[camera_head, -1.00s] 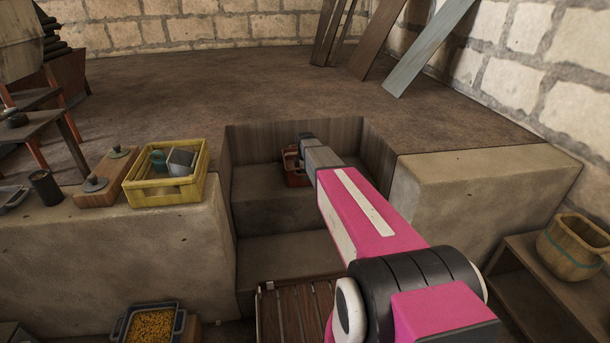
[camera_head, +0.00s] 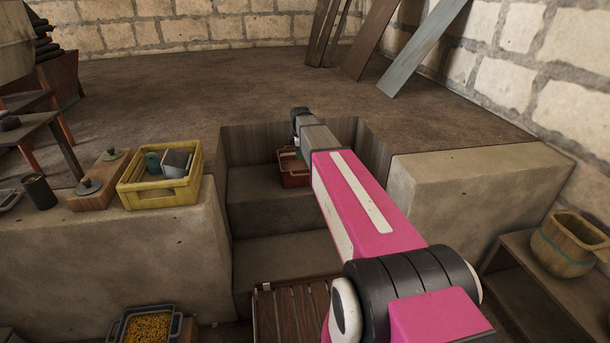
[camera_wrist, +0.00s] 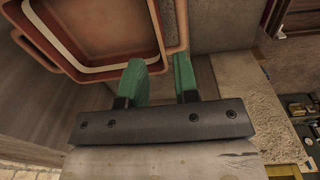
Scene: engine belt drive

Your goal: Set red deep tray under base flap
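The red deep tray (camera_head: 293,176) sits on the upper step of the recess in the floor, partly hidden by my arm. In the wrist view the tray (camera_wrist: 62,48) fills the upper left, with a pale band inside its rim and thin handle bars. My gripper (camera_wrist: 158,66) has two green fingers with a clear gap between them. They overlap the tray's near right corner in the picture; contact is not visible. In the head view my gripper's dark end (camera_head: 299,116) is above and behind the tray. I cannot tell for sure which part is the base flap.
A slatted wooden panel (camera_head: 292,308) lies at the bottom of the recess. A yellow crate (camera_head: 161,197) stands on the left ledge. A tub of yellow grains (camera_head: 150,327) is below it. A wooden bucket (camera_head: 566,246) stands at right. The right ledge (camera_head: 480,180) is bare.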

